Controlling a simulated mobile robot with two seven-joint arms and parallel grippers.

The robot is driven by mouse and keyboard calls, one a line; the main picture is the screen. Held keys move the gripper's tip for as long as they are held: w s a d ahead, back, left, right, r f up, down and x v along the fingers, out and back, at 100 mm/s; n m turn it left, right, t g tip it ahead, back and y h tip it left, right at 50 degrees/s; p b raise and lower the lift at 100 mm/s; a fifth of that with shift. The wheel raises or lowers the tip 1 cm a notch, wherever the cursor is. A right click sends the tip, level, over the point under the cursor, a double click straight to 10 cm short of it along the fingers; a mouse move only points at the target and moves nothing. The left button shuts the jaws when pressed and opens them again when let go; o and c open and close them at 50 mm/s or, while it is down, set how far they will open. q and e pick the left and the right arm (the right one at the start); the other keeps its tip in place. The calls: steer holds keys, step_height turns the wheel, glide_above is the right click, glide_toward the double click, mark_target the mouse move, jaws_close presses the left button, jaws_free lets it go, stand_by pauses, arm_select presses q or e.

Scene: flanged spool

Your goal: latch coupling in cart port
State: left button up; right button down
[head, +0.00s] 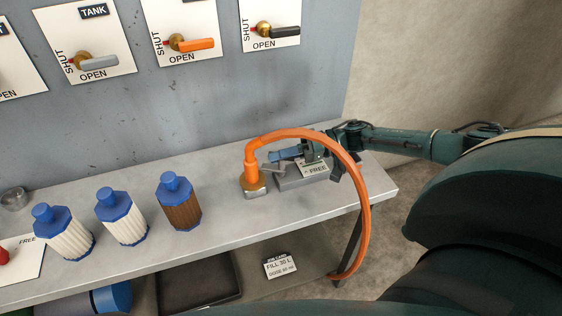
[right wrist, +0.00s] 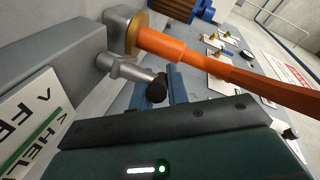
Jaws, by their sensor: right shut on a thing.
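The coupling (head: 255,182) stands upright at the left end of a grey latch block (head: 302,180) on the bench. It has an orange hose end, a brass collar and a grey metal foot. In the right wrist view the brass collar (right wrist: 136,36) sits against grey metal; how deep the coupling is seated is hidden. A short grey lever (right wrist: 125,70) with a dark knob sticks out beside it. My right gripper (head: 279,156), with blue fingers, is at this lever and shut on it; the exact contact is partly hidden. My left gripper is not in view.
The orange hose (head: 350,165) arches over my right gripper and hangs past the bench's front edge. Blue-capped filters, two white and one brown (head: 180,203), stand to the left. A valve panel (head: 200,110) rises behind. The bench (head: 225,225) is clear between filters and coupling.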

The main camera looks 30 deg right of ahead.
steer(key=shift+w+f+n+g+y+b, duration=0.1)
steer(key=shift+f+n+g+y+b, duration=0.1)
steer(key=shift+n+g+b, duration=0.35)
steer(key=shift+f+n+g+y+b, duration=0.1)
steer(key=shift+n+g+y+b, duration=0.2)
steer(key=shift+g, duration=0.35)
steer(key=n+g+b, duration=0.2)
steer(key=g+b, duration=0.1)
steer(key=n+g+b, duration=0.2)
steer(key=shift+a+r+g, duration=0.1)
steer(key=shift+r+g, duration=0.05)
steer(key=shift+g, duration=0.15)
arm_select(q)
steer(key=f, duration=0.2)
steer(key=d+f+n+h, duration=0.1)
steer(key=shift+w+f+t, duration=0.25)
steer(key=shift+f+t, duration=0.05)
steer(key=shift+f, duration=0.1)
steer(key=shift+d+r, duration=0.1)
arm_select(e)
steer(key=shift+s+n+g, duration=0.2)
steer(key=shift+n+g, duration=0.05)
steer(key=shift+g, duration=0.05)
